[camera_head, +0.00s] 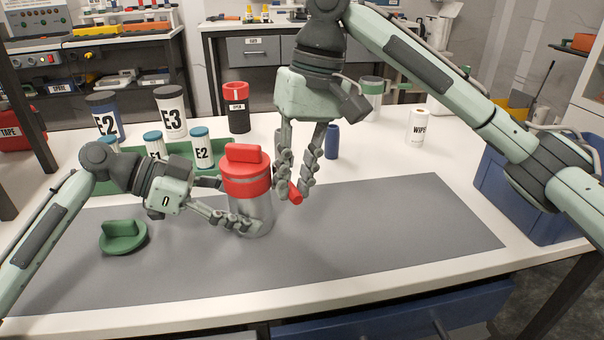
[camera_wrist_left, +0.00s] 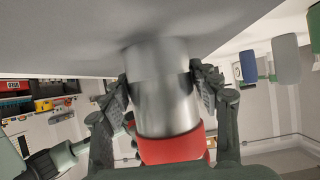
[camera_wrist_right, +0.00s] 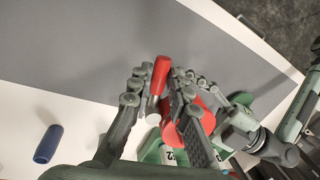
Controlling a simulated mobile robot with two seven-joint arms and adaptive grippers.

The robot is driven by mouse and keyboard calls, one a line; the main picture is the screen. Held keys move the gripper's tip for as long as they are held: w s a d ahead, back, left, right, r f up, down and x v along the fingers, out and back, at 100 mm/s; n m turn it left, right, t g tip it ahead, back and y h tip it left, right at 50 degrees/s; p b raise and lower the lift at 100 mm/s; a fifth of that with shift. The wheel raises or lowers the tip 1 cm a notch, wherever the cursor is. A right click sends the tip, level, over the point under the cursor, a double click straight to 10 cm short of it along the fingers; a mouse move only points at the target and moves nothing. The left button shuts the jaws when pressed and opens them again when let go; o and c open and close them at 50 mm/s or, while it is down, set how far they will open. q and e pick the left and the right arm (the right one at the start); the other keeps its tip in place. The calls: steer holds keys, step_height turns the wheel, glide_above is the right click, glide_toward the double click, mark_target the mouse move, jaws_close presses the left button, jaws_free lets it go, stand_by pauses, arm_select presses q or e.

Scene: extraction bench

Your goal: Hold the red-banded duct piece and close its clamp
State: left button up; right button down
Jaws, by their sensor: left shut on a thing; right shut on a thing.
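The red-banded duct piece (camera_head: 247,182) stands upright on the grey mat, a cylinder with a red top band and a red block on top. Its shiny grey body shows in the left wrist view (camera_wrist_left: 162,95). My left gripper (camera_head: 236,207) is shut around that body from the left, one finger on each side. My right gripper (camera_head: 294,190) points down just right of the piece, shut on a red clamp lever (camera_head: 296,193). The lever, with a metal end, lies between its fingers in the right wrist view (camera_wrist_right: 159,76). The clamp's joint with the band is hidden.
A green lid (camera_head: 123,237) with a handle lies on the mat (camera_head: 400,220) at left. Behind stand a green tray (camera_head: 216,151) with labelled jars, a dark red-topped jar (camera_head: 237,108), a blue cylinder (camera_head: 332,141) and a wipes tub (camera_head: 416,127). The mat's right side is clear.

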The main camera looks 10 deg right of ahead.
steer(key=shift+a+m, duration=0.5)
steer(key=shift+m, duration=0.5)
steer(key=c, duration=1.4)
jaws_free()
steer(key=shift+s, duration=0.1)
steer(key=r, duration=0.4)
steer(key=d+r, duration=0.1)
steer(key=r, duration=0.3)
steer(key=d+r, duration=0.1)
steer(key=r, duration=0.2)
steer(key=shift+d+r, duration=0.15)
steer(key=shift+r, duration=0.25)
